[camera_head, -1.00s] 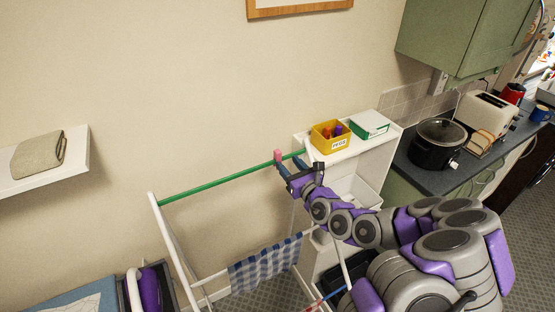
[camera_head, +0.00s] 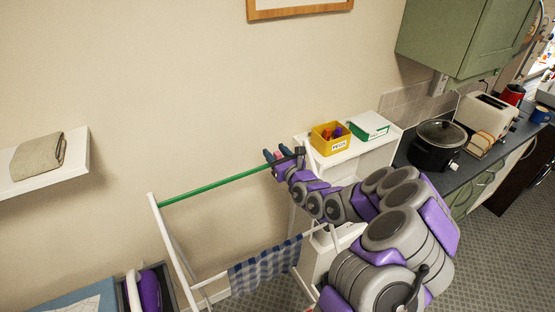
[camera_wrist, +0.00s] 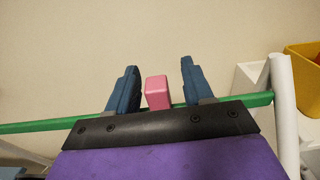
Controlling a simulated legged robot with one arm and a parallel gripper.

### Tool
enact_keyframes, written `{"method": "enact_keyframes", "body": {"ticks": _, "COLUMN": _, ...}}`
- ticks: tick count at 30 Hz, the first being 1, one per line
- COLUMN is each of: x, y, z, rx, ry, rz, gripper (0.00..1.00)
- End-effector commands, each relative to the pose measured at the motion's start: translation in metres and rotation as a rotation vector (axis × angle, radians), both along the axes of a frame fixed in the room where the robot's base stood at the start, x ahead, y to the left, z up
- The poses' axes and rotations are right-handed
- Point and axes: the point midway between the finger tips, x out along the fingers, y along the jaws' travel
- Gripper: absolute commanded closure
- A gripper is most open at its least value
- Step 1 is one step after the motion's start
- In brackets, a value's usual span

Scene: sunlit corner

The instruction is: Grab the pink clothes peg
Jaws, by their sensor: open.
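The pink clothes peg (camera_wrist: 157,91) stands upright on the green rail of the drying rack (camera_wrist: 50,125). In the wrist view it sits between the two blue fingers of my gripper (camera_wrist: 154,85), with gaps on both sides, nearer the left finger. The fingers are open and touch nothing that I can see. In the head view my gripper (camera_head: 276,154) is at the right end of the green rail (camera_head: 215,184), and only a bit of the pink peg shows between the fingers. The peg's lower part is hidden behind my gripper's dark edge.
A yellow box of pegs (camera_head: 320,143) and a green-and-white box (camera_head: 369,127) stand on the white shelf unit just right of my gripper. The rack's white frame (camera_wrist: 283,115) is close on the right. A blue checked cloth (camera_head: 262,266) hangs below. The wall is behind.

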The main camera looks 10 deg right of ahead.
Motion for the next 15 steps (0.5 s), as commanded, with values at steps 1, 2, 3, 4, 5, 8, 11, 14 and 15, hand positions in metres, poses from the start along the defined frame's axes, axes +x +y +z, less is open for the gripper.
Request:
{"method": "enact_keyframes", "body": {"ticks": 1, "x": 0.0028, "y": 0.0021, "z": 0.0004, "rx": -0.002, "ry": -0.002, "rz": 0.002, "gripper": 0.49}}
{"method": "enact_keyframes", "body": {"ticks": 2, "x": 0.0038, "y": 0.0028, "z": 0.0007, "rx": -0.001, "ry": -0.001, "rz": 0.003, "gripper": 0.49}}
{"method": "enact_keyframes", "body": {"ticks": 3, "x": 0.0049, "y": 0.0035, "z": 0.001, "rx": 0.001, "ry": -0.002, "rz": 0.003, "gripper": 0.49}}
{"method": "enact_keyframes", "body": {"ticks": 4, "x": 0.0053, "y": 0.0037, "z": 0.0011, "rx": 0.001, "ry": -0.002, "rz": 0.003, "gripper": 0.49}}
{"method": "enact_keyframes", "body": {"ticks": 5, "x": 0.0055, "y": 0.0037, "z": 0.0013, "rx": 0.002, "ry": -0.002, "rz": 0.003, "gripper": 0.49}}
{"method": "enact_keyframes", "body": {"ticks": 8, "x": 0.0055, "y": 0.0034, "z": 0.0014, "rx": 0.002, "ry": -0.002, "rz": 0.002, "gripper": 0.49}}
{"method": "enact_keyframes", "body": {"ticks": 11, "x": 0.0056, "y": 0.0033, "z": 0.0014, "rx": 0.002, "ry": -0.003, "rz": 0.002, "gripper": 0.51}}
{"method": "enact_keyframes", "body": {"ticks": 14, "x": 0.0056, "y": 0.0031, "z": 0.0015, "rx": 0.002, "ry": -0.003, "rz": 0.002, "gripper": 0.6}}
{"method": "enact_keyframes", "body": {"ticks": 15, "x": 0.0056, "y": 0.0031, "z": 0.0015, "rx": 0.002, "ry": -0.003, "rz": 0.002, "gripper": 0.64}}
